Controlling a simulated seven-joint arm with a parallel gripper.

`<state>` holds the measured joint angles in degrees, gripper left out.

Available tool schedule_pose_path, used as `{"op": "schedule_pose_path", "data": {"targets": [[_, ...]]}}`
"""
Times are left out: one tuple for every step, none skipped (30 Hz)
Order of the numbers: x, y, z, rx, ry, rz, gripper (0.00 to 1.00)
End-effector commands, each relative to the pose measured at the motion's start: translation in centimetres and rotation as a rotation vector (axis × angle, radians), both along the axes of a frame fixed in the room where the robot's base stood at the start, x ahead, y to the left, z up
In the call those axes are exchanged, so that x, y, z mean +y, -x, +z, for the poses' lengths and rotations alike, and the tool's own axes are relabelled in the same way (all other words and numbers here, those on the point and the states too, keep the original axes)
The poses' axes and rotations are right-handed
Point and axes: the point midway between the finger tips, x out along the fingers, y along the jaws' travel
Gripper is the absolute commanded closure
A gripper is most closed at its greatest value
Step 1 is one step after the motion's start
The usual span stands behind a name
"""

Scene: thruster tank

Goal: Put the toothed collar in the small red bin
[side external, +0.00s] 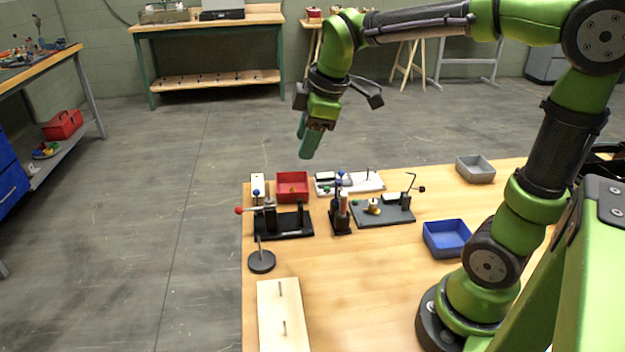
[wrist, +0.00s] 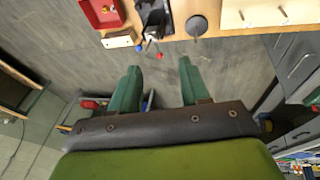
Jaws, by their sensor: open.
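The small red bin (side external: 292,187) stands at the far left part of the wooden table. A small yellowish piece (side external: 291,190) lies inside it, too small to identify as the toothed collar. The bin also shows at the top left of the wrist view (wrist: 88,14). A brass-coloured piece (side external: 373,207) sits on a dark plate (side external: 385,218); I cannot tell whether it is the collar. My gripper (side external: 309,143) hangs above and beyond the table's far edge, apart from the bin. In the wrist view its green fingers (wrist: 160,75) are spread with nothing between them.
A black fixture with a red ball (side external: 239,211), a dark tool holder (side external: 340,220) and a round black base (side external: 262,262) stand near the bin. A blue bin (side external: 446,238), grey bin (side external: 475,168) and pegged wooden board (side external: 282,318) are farther off. The table's front middle is clear.

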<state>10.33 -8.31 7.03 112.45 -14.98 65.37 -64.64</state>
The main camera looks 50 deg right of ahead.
Motion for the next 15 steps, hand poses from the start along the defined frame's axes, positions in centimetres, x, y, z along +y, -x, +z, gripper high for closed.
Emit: {"op": "schedule_pose_path", "data": {"targets": [[0.9, 2.2, 0.5, -0.044, -0.066, -0.127, 0.54], [1.4, 3.3, 0.6, -0.065, -0.112, -0.209, 0.54], [1.9, 4.7, 0.6, -0.090, -0.177, -0.315, 0.54], [2.3, 5.8, 0.5, -0.107, -0.228, -0.391, 0.54], [2.6, 6.7, 0.4, -0.122, -0.280, -0.463, 0.54], [3.0, 7.9, 0.2, -0.135, -0.345, -0.554, 0.54], [3.2, 8.6, 0.0, -0.145, -0.394, -0.616, 0.54], [3.5, 9.3, -0.2, -0.150, -0.440, -0.672, 0.54], [3.7, 10.2, -0.5, -0.155, -0.494, -0.739, 0.54], [3.9, 10.7, -0.7, -0.158, -0.532, -0.781, 0.54], [4.0, 11.1, -0.8, -0.160, -0.564, -0.820, 0.54], [4.2, 11.6, -1.1, -0.158, -0.600, -0.862, 0.54], [4.3, 11.8, -1.2, -0.158, -0.624, -0.887, 0.54], [4.3, 12.0, -1.3, -0.157, -0.640, -0.907, 0.54], [4.4, 12.2, -1.4, -0.157, -0.656, -0.925, 0.54]]}}
